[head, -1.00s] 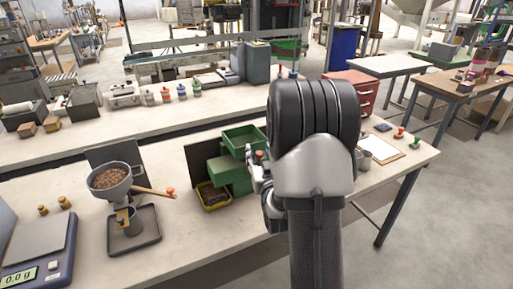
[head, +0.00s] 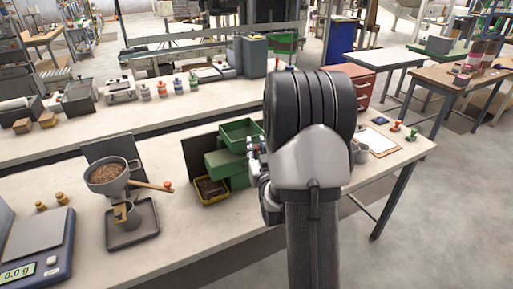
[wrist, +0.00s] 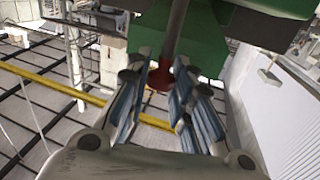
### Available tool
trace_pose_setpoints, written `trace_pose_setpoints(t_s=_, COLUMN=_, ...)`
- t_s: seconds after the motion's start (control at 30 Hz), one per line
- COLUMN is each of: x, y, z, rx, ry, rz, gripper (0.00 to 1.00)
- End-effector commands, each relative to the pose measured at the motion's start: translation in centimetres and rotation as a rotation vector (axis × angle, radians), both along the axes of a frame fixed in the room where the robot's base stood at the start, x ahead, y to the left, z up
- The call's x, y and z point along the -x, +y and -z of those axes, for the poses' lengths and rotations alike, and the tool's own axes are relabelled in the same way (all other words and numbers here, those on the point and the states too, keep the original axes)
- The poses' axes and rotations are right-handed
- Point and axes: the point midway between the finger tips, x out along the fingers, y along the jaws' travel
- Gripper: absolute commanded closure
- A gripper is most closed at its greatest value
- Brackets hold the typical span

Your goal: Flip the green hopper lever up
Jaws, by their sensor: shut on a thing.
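The green hopper (head: 241,132) stands on the near workbench, with a green body below it and a yellow tray (head: 211,190) at its foot. In the wrist view, the hopper lever is a grey rod (wrist: 176,25) with a dark red knob (wrist: 160,77), hanging from the green housing (wrist: 206,45). My gripper (wrist: 161,64) is shut on the lever near its knob, one finger on either side. In the head view, my gripper (head: 255,147) is at the right side of the green body. My wrist hides part of that side, and the lever cannot be made out there.
To the left, a grey funnel of pellets (head: 108,174) with a wooden red-tipped handle stands above a grey tray (head: 147,216), next to a scale (head: 42,245). A dark panel (head: 198,151) stands behind the hopper. A clipboard (head: 376,142) and stamps (head: 395,126) lie to the right.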

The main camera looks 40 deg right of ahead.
Motion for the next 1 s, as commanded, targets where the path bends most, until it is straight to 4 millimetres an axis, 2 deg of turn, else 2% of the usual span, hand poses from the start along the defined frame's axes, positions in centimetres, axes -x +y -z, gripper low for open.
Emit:
trace_pose_setpoints(t_s=0.3, x=-0.1, y=0.0, z=-0.1, rx=0.0, ry=0.002, rz=0.0, gripper=1.0)
trace_pose_setpoints(t_s=0.5, x=-1.1, y=-0.3, z=-1.1, rx=-0.017, ry=0.078, rz=-0.001, gripper=1.0)
trace_pose_setpoints(t_s=0.9, x=-1.6, y=-0.4, z=-0.9, rx=-0.027, ry=0.119, rz=-0.001, gripper=1.0)
trace_pose_setpoints(t_s=0.93, x=-1.6, y=-0.4, z=-0.9, rx=-0.027, ry=0.119, rz=-0.001, gripper=0.78)
trace_pose_setpoints(t_s=1.0, x=-1.6, y=-0.4, z=-0.9, rx=-0.026, ry=0.118, rz=-0.001, gripper=0.74)
